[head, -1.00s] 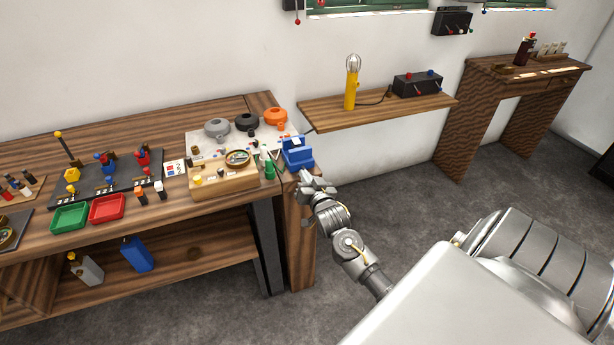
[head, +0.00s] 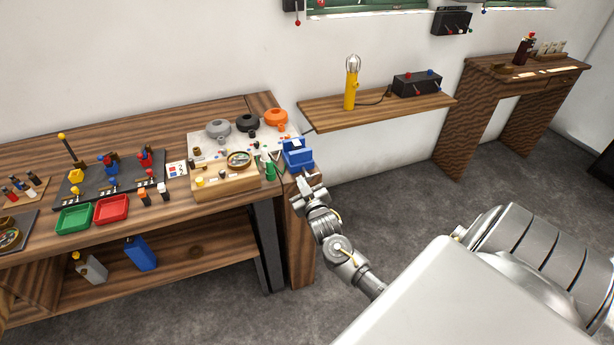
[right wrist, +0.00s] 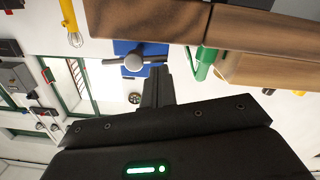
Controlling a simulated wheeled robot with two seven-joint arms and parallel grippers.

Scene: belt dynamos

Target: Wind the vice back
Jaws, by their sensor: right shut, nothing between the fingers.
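The blue vice (head: 298,156) stands at the right end of the wooden workbench, near its front corner. In the right wrist view the vice (right wrist: 124,47) shows its grey screw end and crossbar handle (right wrist: 134,62). My right gripper (head: 305,188) is just in front of the vice, at its handle side. In the wrist view its fingers (right wrist: 158,72) are together and empty, beside one arm of the handle; I cannot tell whether they touch it. My left gripper is not in view.
A wall shelf (head: 375,110) holds a yellow lamp (head: 350,96). The floor right of the bench is clear.

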